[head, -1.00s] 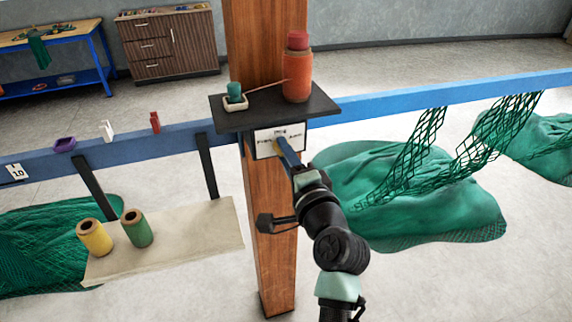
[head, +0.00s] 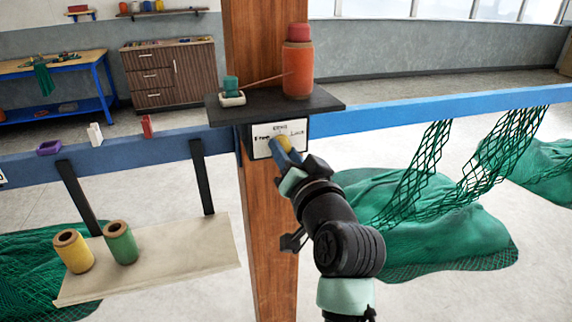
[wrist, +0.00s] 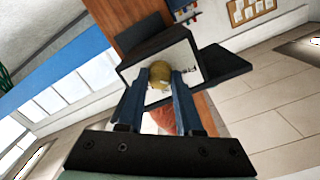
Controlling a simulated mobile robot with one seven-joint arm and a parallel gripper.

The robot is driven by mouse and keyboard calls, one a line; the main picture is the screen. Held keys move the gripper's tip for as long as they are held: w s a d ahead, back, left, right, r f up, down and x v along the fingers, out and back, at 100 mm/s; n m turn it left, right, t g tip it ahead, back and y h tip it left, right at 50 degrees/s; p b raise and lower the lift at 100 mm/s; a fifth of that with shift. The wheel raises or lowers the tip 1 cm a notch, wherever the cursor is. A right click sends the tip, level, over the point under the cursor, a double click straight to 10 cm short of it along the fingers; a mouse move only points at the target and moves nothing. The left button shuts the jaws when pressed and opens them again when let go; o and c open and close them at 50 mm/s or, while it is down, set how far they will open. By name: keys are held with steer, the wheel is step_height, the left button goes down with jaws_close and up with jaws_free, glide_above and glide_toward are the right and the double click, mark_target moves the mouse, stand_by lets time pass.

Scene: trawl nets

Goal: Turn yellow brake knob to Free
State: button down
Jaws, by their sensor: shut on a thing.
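The yellow brake knob (head: 283,144) sits on the front of a white label plate (head: 262,146) fixed to the wooden post under a dark shelf. The plate reads "Free" at the left and "Lock" at the right. My gripper (head: 287,148) reaches the knob from the front and lower right. In the wrist view the knob (wrist: 161,75) is between the two blue fingers (wrist: 160,90), and they are shut on it. The fingers hide part of the knob, and I cannot tell which word it points to.
The dark shelf (head: 225,113) above holds an orange spool (head: 298,70) and a small green spool (head: 231,84) on a white holder, joined by a line. A blue rail (head: 410,112) runs behind. Green nets (head: 430,220) hang at the right.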

steer(key=shift+f+n+b, duration=0.1)
steer(key=shift+n+b, duration=0.65)
steer(key=shift+n, duration=0.25)
steer(key=c, duration=0.6)
jaws_free()
steer(key=b+v, duration=0.2)
steer(key=v, duration=1.1)
steer(key=s+a+r+t+h+p, duration=0.1)
steer(key=s+r+t, duration=0.2)
steer(key=r, duration=0.6)
steer(key=s+a+r+t+h+p, duration=0.1)
steer(key=s+r+t, duration=0.3)
steer(key=r, duration=0.6)
steer(key=s+a+r+n+t+h+p, duration=0.1)
steer(key=s+a+r+t+h, duration=0.1)
steer(key=r, duration=0.7)
steer(key=shift+s+r+t+h, duration=0.15)
steer(key=shift+s+t+h, duration=0.15)
steer(key=shift+s+t, duration=0.15)
steer(key=shift+s+r+t+h, duration=0.15)
steer(key=shift+s+t+h, duration=0.2)
steer(key=shift+s, duration=0.25)
